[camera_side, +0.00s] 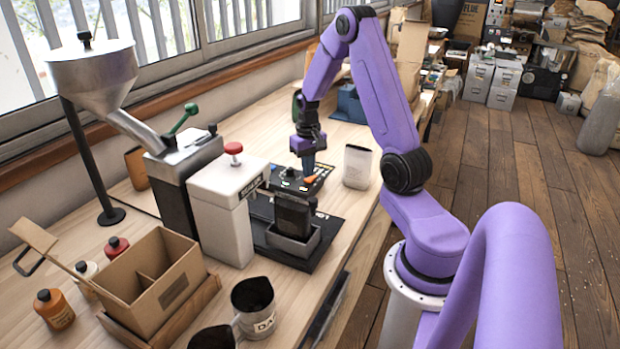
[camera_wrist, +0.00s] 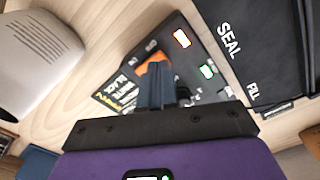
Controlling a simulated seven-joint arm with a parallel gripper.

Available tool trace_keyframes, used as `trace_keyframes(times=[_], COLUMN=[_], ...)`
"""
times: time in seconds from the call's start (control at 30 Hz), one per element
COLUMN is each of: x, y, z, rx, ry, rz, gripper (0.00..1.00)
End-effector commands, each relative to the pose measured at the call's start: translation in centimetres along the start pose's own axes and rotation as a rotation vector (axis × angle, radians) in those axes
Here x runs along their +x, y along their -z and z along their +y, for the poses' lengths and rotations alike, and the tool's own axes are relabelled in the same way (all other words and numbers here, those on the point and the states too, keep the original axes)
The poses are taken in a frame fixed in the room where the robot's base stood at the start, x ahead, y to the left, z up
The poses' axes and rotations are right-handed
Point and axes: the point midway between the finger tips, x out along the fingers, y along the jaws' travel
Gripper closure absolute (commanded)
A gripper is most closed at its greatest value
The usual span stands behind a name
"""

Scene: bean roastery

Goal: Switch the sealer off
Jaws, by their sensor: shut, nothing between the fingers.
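The dark control panel (camera_side: 298,180) stands on the bench beside the filling and sealing machine. In the wrist view the panel (camera_wrist: 190,55) has a lit orange lamp (camera_wrist: 181,38), a lit green lamp (camera_wrist: 207,71) and an orange switch or knob (camera_wrist: 155,61). The orange part also shows in the side view (camera_side: 311,179). My gripper (camera_side: 308,172) points down over the panel with its fingers together and empty. In the wrist view the blue fingertips (camera_wrist: 156,68) overlap the orange part and hide some of it. I cannot tell whether they touch it.
A pale pouch (camera_side: 356,167) stands right of the panel. A white machine body (camera_side: 222,205) with a red knob and a dark pouch holder (camera_side: 293,243) are close on the left and front.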

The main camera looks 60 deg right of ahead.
Motion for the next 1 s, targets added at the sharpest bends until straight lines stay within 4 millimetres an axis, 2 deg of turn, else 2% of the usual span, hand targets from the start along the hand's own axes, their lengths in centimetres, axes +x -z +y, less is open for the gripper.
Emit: trace_keyframes(times=[1.0], x=[1.3], y=[0.0], z=[0.0], rx=[0.0], ry=[0.0], rz=[0.0], gripper=[1.0])
